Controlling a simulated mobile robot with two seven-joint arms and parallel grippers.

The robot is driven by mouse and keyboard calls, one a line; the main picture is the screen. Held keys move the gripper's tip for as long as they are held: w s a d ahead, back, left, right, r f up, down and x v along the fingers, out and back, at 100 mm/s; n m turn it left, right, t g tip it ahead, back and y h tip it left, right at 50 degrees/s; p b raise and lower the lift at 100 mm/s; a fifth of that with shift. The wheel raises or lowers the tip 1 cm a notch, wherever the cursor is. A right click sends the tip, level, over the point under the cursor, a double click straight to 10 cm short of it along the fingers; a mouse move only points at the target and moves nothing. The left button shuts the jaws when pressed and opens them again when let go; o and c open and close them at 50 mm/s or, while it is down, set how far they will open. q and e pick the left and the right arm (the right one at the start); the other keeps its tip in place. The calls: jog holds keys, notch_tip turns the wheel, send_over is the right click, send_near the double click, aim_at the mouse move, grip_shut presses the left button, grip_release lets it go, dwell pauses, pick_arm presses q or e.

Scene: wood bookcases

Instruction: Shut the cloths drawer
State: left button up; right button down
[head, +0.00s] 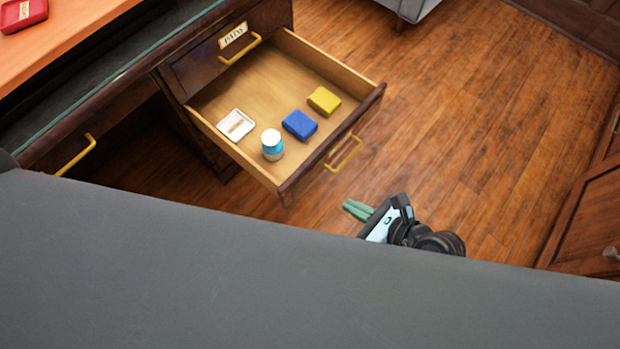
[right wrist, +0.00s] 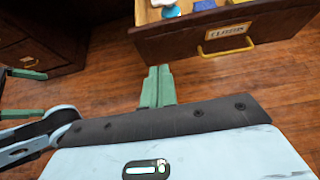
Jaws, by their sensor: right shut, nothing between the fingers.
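The cloths drawer (head: 285,172) is pulled far out of the dark wood desk in the head view. Its yellow handle (head: 344,155) is on the front; the front (right wrist: 180,42) also shows in the right wrist view with a label (right wrist: 231,30) that seems to read CLOTHS. My right gripper (head: 357,210) is shut and empty, below and apart from the drawer front. Its green fingers (right wrist: 158,70) point toward the front, left of the handle. My left gripper (right wrist: 45,94) shows at the left edge of the right wrist view, its two green fingers apart.
The drawer holds a white dish (head: 236,125), a blue-and-white jar (head: 272,145), a blue block (head: 299,125) and a yellow block (head: 324,101). A labelled drawer (head: 215,58) above is closed. Open wood floor (head: 470,130) lies right. A grey surface (head: 200,270) hides the lower head view.

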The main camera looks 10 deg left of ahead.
jog(key=b, duration=0.2)
send_near(300, 176)
notch_tip(300, 176, down, 3)
jog(key=w+a, duration=0.1)
jog(key=a, duration=0.1)
jog(key=w+a, duration=0.1)
jog(key=shift+a, duration=0.35)
jog(key=shift+w+a+f, duration=0.1)
jog(key=shift+w+a, duration=0.25)
jog(key=shift+a, duration=0.15)
